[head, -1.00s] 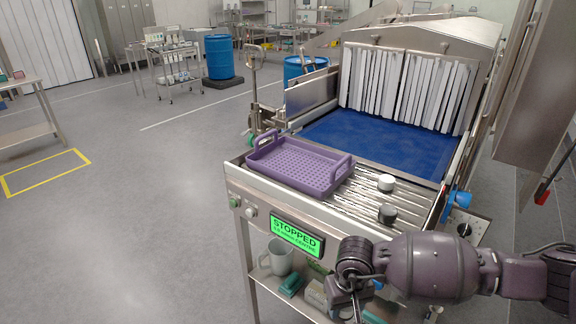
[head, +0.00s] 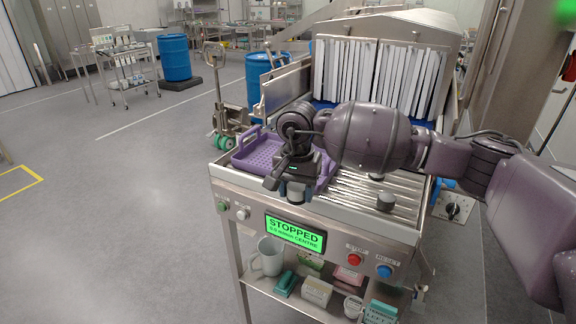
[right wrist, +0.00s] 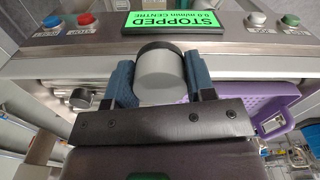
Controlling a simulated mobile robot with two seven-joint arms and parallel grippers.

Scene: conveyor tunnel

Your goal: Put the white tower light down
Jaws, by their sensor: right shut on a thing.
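My right gripper (head: 295,196) is shut on the white tower light, a short pale cylinder with a dark end, clearest between the bluish fingers in the right wrist view (right wrist: 162,78). In the head view the fingers mostly hide it. It appears in front of the purple tray's near right part, close to the conveyor's front rail; I cannot tell whether it touches anything. The perforated purple tray (head: 243,161) lies on the left of the roller bed (head: 345,200), partly hidden by my arm. My left gripper is out of view.
Two small round pieces, one pale-sided (head: 377,178) and one dark (head: 386,201), stand on the rollers to the right. The front panel has a green STOPPED display (head: 295,233) and buttons. A shelf below holds a mug (head: 268,257) and boxes. White strip curtains (head: 380,80) hang behind.

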